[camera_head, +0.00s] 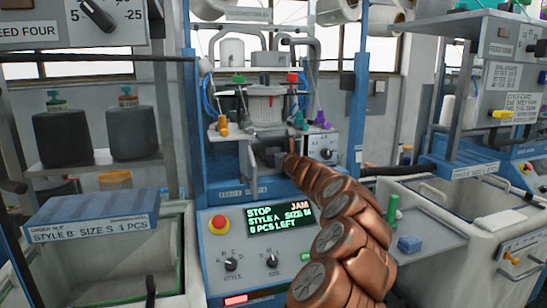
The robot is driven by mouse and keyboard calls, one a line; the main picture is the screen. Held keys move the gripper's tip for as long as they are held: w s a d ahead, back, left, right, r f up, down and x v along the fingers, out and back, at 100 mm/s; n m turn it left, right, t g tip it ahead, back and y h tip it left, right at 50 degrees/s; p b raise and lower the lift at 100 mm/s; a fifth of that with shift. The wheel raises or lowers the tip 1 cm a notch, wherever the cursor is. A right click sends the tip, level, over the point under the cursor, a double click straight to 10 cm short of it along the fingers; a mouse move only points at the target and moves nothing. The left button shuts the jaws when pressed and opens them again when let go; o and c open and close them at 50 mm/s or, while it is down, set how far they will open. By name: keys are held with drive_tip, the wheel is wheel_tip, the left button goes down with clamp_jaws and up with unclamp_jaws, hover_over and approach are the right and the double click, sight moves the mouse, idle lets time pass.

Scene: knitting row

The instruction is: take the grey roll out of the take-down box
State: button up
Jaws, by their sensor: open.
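My copper-coloured arm reaches up from the bottom centre to the middle knitting machine (267,105). My gripper (266,157) is small and dark at the arm's end, in front of the recess below the machine's needle cylinder. It is open, and I see nothing held in it. I take this recess to be the take-down box, but its inside is dark and partly covered by the gripper. I cannot make out a grey roll there.
The machine's panel has a display (279,216) reading STOP and JAM, and a red stop button (219,224). A grey side shelf (425,237) holds a blue block (409,243) and a green peg (392,210). A bin (130,263) stands left; yarn cones (132,132) stand behind.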

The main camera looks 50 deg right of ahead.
drive_tip(key=shift+c, duration=0.3)
drive_tip(key=c, duration=0.9)
drive_tip(key=shift+c, duration=0.2)
